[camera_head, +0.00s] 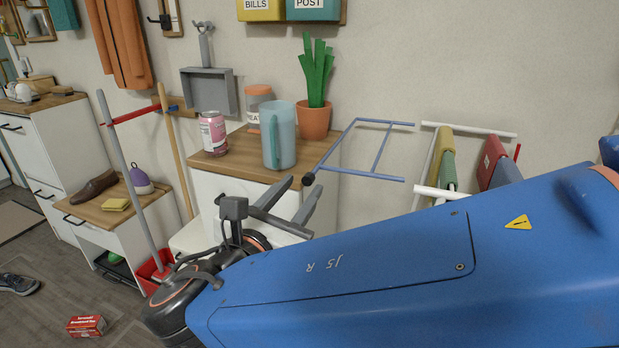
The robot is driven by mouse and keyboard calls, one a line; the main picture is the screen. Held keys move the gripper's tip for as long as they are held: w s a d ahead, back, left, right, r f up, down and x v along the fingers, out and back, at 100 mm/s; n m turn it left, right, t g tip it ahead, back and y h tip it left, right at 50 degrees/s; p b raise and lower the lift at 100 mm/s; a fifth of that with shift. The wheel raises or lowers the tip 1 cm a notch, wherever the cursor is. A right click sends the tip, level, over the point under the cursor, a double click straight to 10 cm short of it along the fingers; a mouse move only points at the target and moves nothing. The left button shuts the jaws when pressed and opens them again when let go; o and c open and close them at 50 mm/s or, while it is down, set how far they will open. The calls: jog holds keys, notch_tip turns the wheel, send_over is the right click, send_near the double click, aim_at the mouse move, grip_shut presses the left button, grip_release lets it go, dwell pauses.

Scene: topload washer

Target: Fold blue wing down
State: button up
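The blue wing (378,147) is a thin blue tubular frame with a crossbar, joined to the left side of a white drying rack (470,130). It stands out to the left of the rack, and I cannot tell its exact angle. A dark round knob (309,178) sits at its near left corner. My gripper (302,185) is open, its two grey fingers apart, with the tips close to the knob in the picture. I cannot tell whether they touch it. My blue arm hides the lower rack.
Behind my gripper, a wood-topped cabinet (218,166) holds a blue pitcher (281,135), a can (213,133), a jar (256,98) and a potted plant (314,119). Green (446,160) and red (492,160) cloths hang on the rack. A mop handle (128,180) leans at left.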

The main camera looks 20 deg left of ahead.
aim_at(304, 184)
jog(key=shift+w+d, duration=0.2)
jog(key=shift+w, duration=2.45)
jog(key=shift+c, duration=0.4)
